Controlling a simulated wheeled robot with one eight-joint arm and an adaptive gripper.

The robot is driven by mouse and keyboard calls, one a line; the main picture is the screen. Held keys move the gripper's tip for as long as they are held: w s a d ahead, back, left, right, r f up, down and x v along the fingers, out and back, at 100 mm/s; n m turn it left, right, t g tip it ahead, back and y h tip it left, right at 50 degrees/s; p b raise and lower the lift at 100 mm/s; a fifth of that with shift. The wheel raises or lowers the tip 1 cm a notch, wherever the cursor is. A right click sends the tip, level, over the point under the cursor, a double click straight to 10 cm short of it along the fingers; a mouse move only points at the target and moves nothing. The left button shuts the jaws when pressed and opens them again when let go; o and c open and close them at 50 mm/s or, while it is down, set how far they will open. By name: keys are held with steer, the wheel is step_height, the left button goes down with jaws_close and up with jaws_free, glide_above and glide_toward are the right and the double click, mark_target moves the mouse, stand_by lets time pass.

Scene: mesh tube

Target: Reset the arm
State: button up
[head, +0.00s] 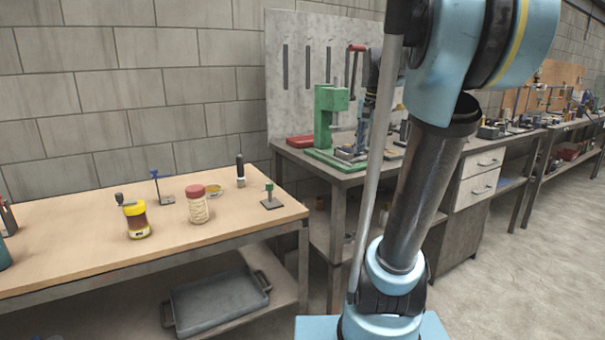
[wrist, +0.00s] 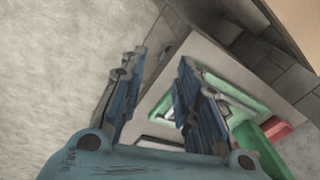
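My arm stands upright on the right side of the head view, in front of the benches. My gripper (wrist: 155,100) shows in the wrist view with its two blue fingers apart and nothing seen between them. In that view it hangs above the edge of the second bench, with bare floor to the left. In the head view the fingers are not clearly made out; part of a dark and blue form shows behind my arm.
A wooden bench (head: 80,240) holds a red-lidded jar (head: 198,206), a yellow-topped jar (head: 136,220) and small tools. A green press (head: 324,118) stands on the second bench, close to my arm. A grey tray (head: 218,303) lies on the lower shelf. Floor at the right (head: 530,270) is clear.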

steer(key=s+a+f+n, duration=0.3)
steer(key=s+f+n, duration=0.5)
steer(key=s+f, duration=1.3)
step_height(320, 180, down, 3)
steer(key=shift+s+f+n+h, duration=0.15)
steer(key=shift+s+n+h, duration=0.15)
steer(key=shift+s, duration=0.05)
steer(key=shift+a, duration=0.1)
steer(key=shift+w+f, duration=0.2)
steer(key=shift+w, duration=0.25)
